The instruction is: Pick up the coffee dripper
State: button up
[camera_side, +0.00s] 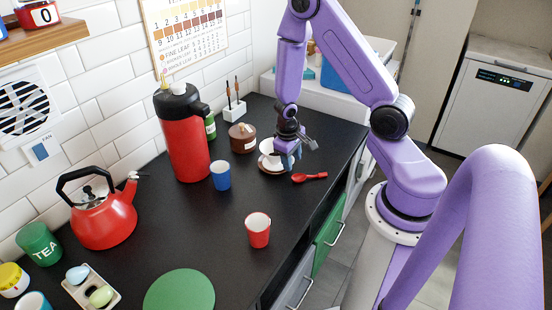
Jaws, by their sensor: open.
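The coffee dripper appears to be the white, cup-like piece (267,147) near the right end of the black counter. A brown saucer-like base (267,169) shows under it. My gripper (291,160) is open and points down just right of the white piece, overlapping its right side in the picture. I cannot tell whether the fingers touch it or are in front of it. Part of the white piece's right side is hidden by my gripper.
A red spoon (310,177) lies just right of my gripper. A brown lidded pot (243,138), blue cup (221,176) and tall red flask (182,135) stand to the left. A red cup (258,230) stands in front. The black counter (190,235) is clear at centre.

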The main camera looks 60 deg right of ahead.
jog(key=shift+c, duration=0.3)
grip_shut()
jog(key=shift+r, duration=0.15)
jog(key=shift+r, duration=4.65)
jog(key=w+a+y, duration=0.1)
jog(key=a+y, duration=0.1)
jog(key=a, duration=1.3)
jog(key=w+f, duration=0.1)
jog(key=w, duration=0.6)
jog(key=shift+w+a+f, duration=0.2)
jog(key=shift+w+f, duration=0.1)
jog(key=shift+w, duration=0.1)
